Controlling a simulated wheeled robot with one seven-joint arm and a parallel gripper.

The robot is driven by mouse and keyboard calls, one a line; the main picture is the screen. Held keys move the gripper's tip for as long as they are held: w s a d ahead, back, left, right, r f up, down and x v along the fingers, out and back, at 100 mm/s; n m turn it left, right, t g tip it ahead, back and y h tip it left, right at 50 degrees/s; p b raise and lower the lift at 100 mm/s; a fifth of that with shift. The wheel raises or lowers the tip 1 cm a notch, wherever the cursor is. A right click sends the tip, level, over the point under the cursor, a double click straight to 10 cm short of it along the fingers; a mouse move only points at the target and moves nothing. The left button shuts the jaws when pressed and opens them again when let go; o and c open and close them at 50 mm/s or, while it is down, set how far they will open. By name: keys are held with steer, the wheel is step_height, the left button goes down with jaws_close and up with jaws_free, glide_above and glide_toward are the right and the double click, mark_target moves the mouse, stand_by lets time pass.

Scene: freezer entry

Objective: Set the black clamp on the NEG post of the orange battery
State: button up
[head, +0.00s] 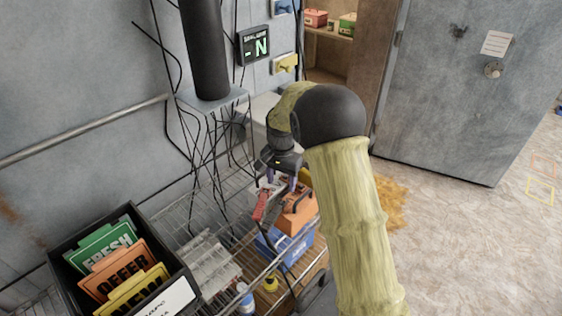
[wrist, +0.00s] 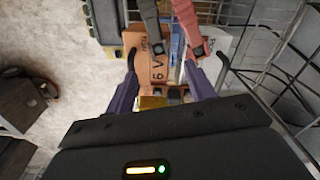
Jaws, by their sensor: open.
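The orange battery (head: 301,219) stands on a blue box on the wire shelf, below my gripper (head: 281,185). In the wrist view, the battery (wrist: 147,68) carries "6 V" lettering. A dark grey-black clamp (wrist: 149,18) reaches over its top from the upper edge. A red clamp (wrist: 184,14) lies to the right of it, also seen in the head view (head: 261,206). I cannot tell whether either clamp touches a post, and the NEG mark is not readable. My gripper's purple fingers (wrist: 162,66) are apart above the battery, with nothing between them held.
The blue box (head: 291,245) is under the battery. Wire racking and cables crowd the left; a metal door (head: 455,90) stands right. Open floor (head: 440,230) lies to the right.

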step_height(320, 180, up, 9)
steer(key=b, duration=0.1)
steer(key=shift+r+b, duration=0.15)
steer(key=shift+b, duration=0.2)
stand_by(0.6)
steer(key=s+d+f+n+t, duration=0.1)
steer(key=s+d+f+n, duration=0.2)
steer(key=s, duration=0.9)
steer(key=s+d+f+n+t, duration=0.1)
steer(key=s+d+f+n, duration=0.2)
steer(key=s+d, duration=0.6)
steer(key=s, duration=0.3)
steer(key=shift+f+t, duration=0.15)
steer(key=shift+t, duration=0.15)
steer(key=shift+s, duration=0.1)
